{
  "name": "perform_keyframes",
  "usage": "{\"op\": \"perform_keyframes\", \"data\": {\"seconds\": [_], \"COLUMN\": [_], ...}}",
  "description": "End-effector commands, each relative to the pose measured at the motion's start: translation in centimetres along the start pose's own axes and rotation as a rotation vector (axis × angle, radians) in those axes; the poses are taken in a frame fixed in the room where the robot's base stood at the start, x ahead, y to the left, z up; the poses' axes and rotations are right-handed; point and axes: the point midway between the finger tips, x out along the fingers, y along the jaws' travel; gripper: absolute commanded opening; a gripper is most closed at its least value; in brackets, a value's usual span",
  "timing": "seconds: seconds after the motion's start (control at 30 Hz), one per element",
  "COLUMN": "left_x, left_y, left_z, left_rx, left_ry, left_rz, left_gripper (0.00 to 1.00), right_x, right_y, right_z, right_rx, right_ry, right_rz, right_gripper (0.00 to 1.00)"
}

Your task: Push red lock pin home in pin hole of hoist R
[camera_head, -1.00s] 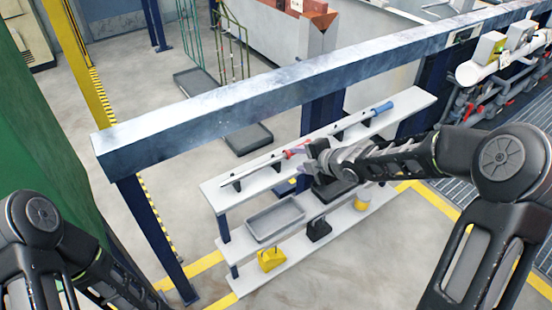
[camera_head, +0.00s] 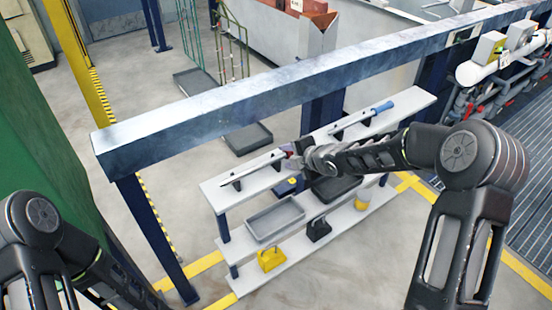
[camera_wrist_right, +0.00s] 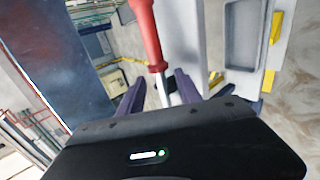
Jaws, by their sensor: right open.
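The red lock pin lies on the upper white shelf (camera_head: 212,194). In the head view its red handle (camera_head: 287,149) shows just left of my right gripper (camera_head: 300,157), which partly hides it. In the right wrist view the red handle (camera_wrist_right: 148,38) and a short bright length of its shaft (camera_wrist_right: 164,88) show. My right gripper (camera_wrist_right: 162,86) is open, its two dark fingers on either side of that shaft. I cannot tell if either finger touches it. My left gripper is outside the views. I cannot make out hoist R's pin hole.
A blue-handled pin (camera_head: 380,108) lies at the shelf's right part. A grey tray (camera_head: 274,219), a black tray (camera_head: 335,190) and a yellow block (camera_head: 271,259) sit on lower shelves.

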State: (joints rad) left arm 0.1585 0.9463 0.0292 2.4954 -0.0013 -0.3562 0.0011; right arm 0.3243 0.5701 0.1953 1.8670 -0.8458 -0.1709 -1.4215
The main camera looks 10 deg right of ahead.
Motion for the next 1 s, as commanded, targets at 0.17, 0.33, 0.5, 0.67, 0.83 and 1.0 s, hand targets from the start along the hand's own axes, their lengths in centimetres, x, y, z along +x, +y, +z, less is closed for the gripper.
{"op": "perform_keyframes", "data": {"seconds": [0.17,0.33,0.5,0.67,0.83,1.0], "left_x": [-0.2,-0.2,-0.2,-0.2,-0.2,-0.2], "left_y": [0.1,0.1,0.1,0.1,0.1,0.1], "left_z": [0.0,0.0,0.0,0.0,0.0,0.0], "left_rx": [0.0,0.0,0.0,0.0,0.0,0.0], "left_ry": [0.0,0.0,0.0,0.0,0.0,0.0], "left_rz": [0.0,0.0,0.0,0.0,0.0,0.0], "left_gripper": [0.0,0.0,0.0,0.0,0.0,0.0], "right_x": [1.9,2.0,2.0,2.0,2.0,2.0], "right_y": [0.0,0.0,0.0,0.0,0.0,0.0], "right_z": [-0.1,0.0,0.0,0.0,0.0,0.0], "right_rx": [0.0,0.0,0.0,0.0,0.0,0.0], "right_ry": [0.002,0.0,0.0,0.0,0.0,0.0], "right_rz": [-0.001,0.0,0.0,0.0,0.0,0.0], "right_gripper": [0.41,0.41,0.41,0.41,0.36,0.22]}}
